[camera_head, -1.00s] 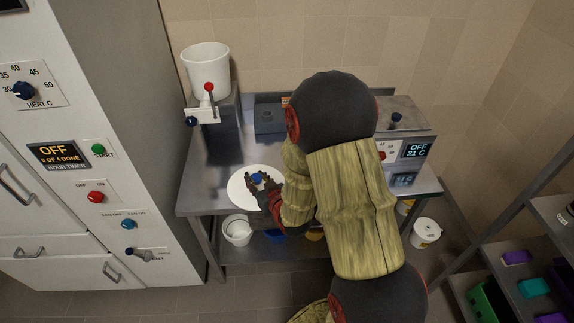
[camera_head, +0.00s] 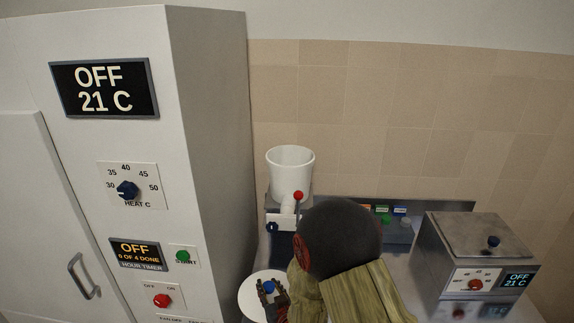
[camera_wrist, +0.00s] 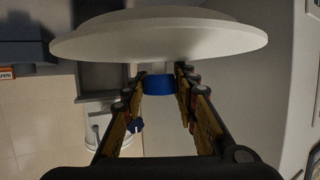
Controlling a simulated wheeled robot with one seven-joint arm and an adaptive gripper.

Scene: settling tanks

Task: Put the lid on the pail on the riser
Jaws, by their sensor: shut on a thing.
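The lid (camera_head: 249,298) is a flat white disc with a blue knob (camera_head: 269,286). My gripper (camera_head: 271,291) is shut on that knob, and the lid is below and in front of the pail in the head view. In the wrist view the lid (camera_wrist: 160,38) spans the top, with the blue knob (camera_wrist: 159,85) between my fingers. My arm hides part of the bench.
A tall white cabinet (camera_head: 205,130) with dials and displays stands close on the left. A steel heated box (camera_head: 478,245) with a lid and display is at the right. Small coloured items (camera_head: 383,214) sit by the tiled back wall. The space above the pail is clear.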

